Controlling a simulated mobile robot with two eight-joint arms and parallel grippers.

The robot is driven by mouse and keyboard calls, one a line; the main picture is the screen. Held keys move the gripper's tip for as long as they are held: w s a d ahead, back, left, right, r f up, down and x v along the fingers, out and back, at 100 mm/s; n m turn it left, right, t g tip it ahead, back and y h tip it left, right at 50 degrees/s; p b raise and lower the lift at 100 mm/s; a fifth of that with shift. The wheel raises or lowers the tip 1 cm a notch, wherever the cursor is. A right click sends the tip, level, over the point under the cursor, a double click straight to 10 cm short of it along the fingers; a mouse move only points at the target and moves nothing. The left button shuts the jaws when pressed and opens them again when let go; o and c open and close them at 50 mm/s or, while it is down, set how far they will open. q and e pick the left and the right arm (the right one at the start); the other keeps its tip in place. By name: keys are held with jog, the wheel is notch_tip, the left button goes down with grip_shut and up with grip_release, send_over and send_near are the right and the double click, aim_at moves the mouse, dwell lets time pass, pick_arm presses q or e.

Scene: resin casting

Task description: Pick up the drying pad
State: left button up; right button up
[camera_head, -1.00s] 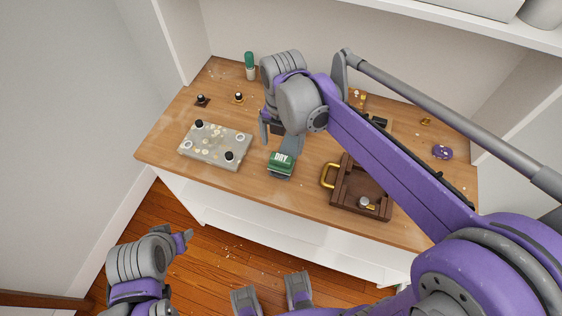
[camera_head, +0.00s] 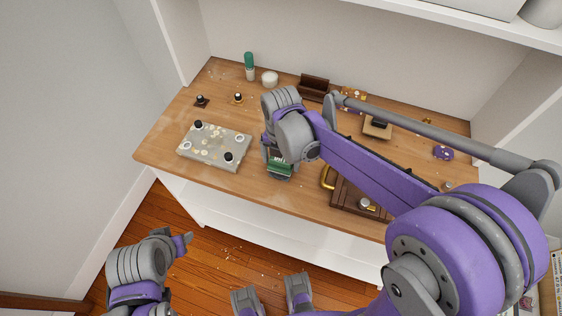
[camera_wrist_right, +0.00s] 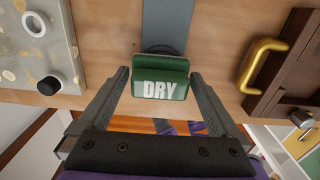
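The drying pad (camera_head: 279,172) is a green block with white "DRY" lettering, near the front edge of the wooden worktop. It also shows in the right wrist view (camera_wrist_right: 160,88), with a grey strip behind it. My right gripper (camera_wrist_right: 160,78) is open; its fingers stand on either side of the pad, with gaps visible. In the head view the right gripper (camera_head: 279,158) is over the pad and hides part of it. My left gripper (camera_head: 183,242) is low at the left, in front of the worktop, away from the pad; its opening is unclear.
A speckled grey slab (camera_head: 213,149) with black and white knobs lies left of the pad. A brown wooden box (camera_head: 347,197) with a brass handle (camera_head: 326,178) stands close on the right. A green-capped bottle (camera_head: 249,68) and white jar (camera_head: 270,78) stand at the back.

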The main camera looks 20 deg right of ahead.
jog(key=c, duration=1)
notch_tip(320, 180, up, 10)
jog(key=shift+r+p, duration=0.1)
jog(key=shift+p, duration=0.35)
jog(key=shift+c, duration=0.2)
